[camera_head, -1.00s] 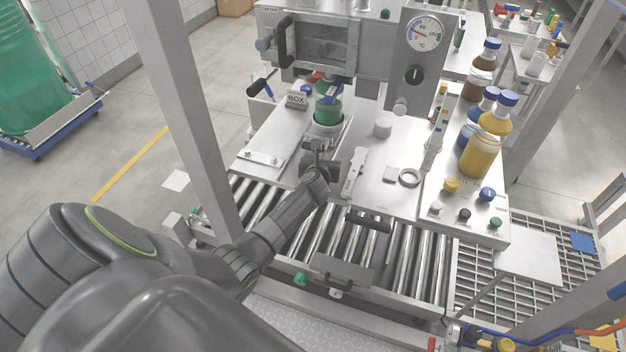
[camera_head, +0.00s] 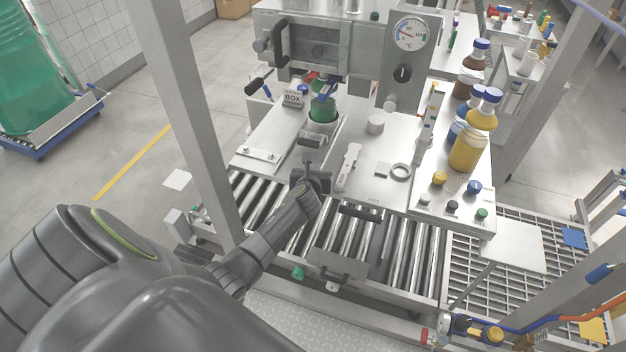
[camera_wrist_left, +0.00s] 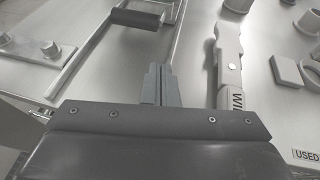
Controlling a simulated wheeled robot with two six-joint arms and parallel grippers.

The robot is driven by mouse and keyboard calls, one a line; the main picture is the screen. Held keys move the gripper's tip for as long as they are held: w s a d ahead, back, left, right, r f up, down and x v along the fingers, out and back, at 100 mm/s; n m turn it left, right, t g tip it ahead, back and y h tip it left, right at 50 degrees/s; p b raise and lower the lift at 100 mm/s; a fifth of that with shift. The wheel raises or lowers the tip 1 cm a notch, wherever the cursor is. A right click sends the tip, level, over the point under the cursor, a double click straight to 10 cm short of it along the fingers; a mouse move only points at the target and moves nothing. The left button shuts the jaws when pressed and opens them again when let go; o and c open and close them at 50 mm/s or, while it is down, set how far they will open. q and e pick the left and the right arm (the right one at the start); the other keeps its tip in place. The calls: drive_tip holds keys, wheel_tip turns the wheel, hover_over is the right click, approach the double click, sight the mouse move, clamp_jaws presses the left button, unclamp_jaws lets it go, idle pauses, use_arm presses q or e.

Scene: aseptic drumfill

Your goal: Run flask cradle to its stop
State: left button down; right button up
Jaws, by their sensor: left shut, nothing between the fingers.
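The green flask (camera_head: 322,108) stands in the cradle under the machine head, in the head view. The cradle's dark bar handle (camera_head: 311,138) faces me on its near side. The handle also shows in the left wrist view (camera_wrist_left: 137,18), on a metal frame. My left gripper (camera_head: 309,163) is on the near side of the handle, apart from it. Its fingers (camera_wrist_left: 157,78) are closed together with nothing between them. The cradle's stop cannot be made out. My right gripper is not in view.
A white-handled tool (camera_head: 347,167) lies just right of my left gripper. A bolted plate (camera_head: 259,155) is at the left. A ring (camera_head: 401,172) and bottles (camera_head: 467,150) stand farther right. A roller conveyor (camera_head: 350,235) runs along the near side.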

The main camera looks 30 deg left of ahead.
use_arm(q)
drive_tip(key=v, duration=0.3)
drive_tip(key=shift+s+a+p, duration=0.1)
drive_tip(key=shift+s+p, duration=0.1)
drive_tip(key=shift+p, duration=0.15)
drive_tip(key=v, duration=0.3)
drive_tip(key=shift+s+r, duration=0.1)
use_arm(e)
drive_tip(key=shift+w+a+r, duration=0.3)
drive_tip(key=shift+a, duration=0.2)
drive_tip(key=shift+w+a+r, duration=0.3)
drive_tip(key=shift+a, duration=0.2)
